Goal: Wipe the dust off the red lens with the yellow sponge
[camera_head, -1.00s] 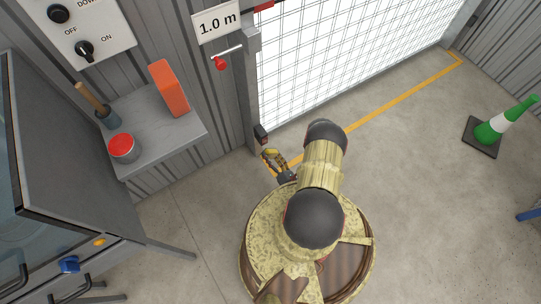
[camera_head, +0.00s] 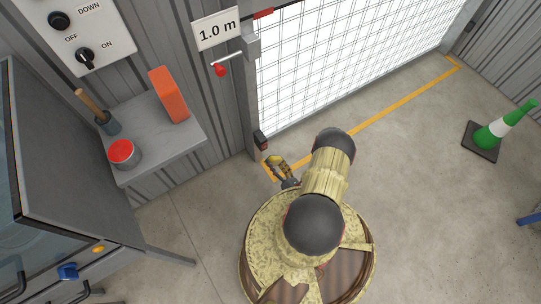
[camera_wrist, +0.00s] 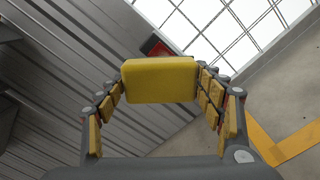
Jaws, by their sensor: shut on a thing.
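The yellow sponge (camera_wrist: 160,80) is clamped between the two fingers of my gripper, near the middle of the wrist view. My gripper (camera_head: 276,164) is low by the wall post, just right of and below a small dark housing (camera_head: 261,140) in the head view. In the wrist view the red lens (camera_wrist: 157,46) shows in a dark housing just beyond the sponge's upper edge. The sponge hides part of it. I cannot tell whether they touch, and dust on the lens cannot be made out.
A gridded bright panel (camera_head: 340,60) and a ribbed wall stand behind the lens. A shelf (camera_head: 160,145) holds an orange block (camera_head: 169,95), a red-topped tin (camera_head: 123,153) and a wooden-handled tool (camera_head: 97,110).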

